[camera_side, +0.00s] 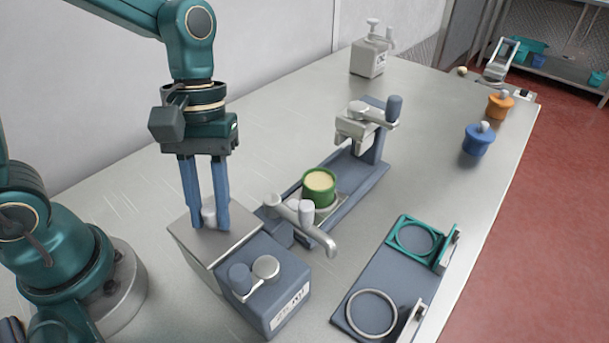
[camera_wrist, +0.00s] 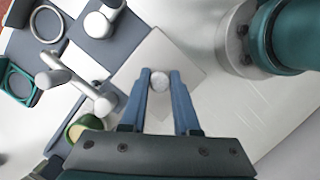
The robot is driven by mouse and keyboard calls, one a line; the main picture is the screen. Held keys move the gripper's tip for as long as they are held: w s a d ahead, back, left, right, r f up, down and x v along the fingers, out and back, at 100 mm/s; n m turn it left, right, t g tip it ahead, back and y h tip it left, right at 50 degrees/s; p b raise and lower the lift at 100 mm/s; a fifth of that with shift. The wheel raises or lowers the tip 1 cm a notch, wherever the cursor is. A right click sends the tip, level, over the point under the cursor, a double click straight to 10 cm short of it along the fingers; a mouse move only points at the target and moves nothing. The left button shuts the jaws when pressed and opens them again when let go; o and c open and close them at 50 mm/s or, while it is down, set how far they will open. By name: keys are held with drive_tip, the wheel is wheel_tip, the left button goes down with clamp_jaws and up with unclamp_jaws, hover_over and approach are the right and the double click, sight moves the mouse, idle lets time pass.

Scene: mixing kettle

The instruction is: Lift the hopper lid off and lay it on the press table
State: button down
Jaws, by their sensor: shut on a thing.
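The hopper lid is a square pale metal plate (camera_side: 238,219) with a round light knob (camera_side: 209,211). It lies level at the top of the blue-grey machine (camera_side: 288,297). I cannot tell whether a gap is under it. My gripper (camera_side: 209,224) points down from above with its two blue fingers shut on the knob. In the wrist view the knob (camera_wrist: 160,80) shows between the fingertips, and the plate (camera_wrist: 189,52) spreads out beyond them. A press (camera_side: 362,122) stands behind on a long blue-grey base (camera_side: 362,185).
A green cup (camera_side: 319,188) with pale contents stands on the press base. A white tap (camera_side: 305,215) juts out close to the lid's right. A ring fixture (camera_side: 378,270) lies at front right. Blue (camera_side: 477,142) and orange (camera_side: 499,106) pots stand far right. The metal table is clear behind the gripper.

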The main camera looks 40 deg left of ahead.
sight(208, 207)
drive_tip(key=shift+a+f, duration=0.15)
drive_tip(key=shift+r, duration=0.25)
drive_tip(key=shift+w+r, duration=0.1)
drive_tip(key=shift+r, duration=2.4)
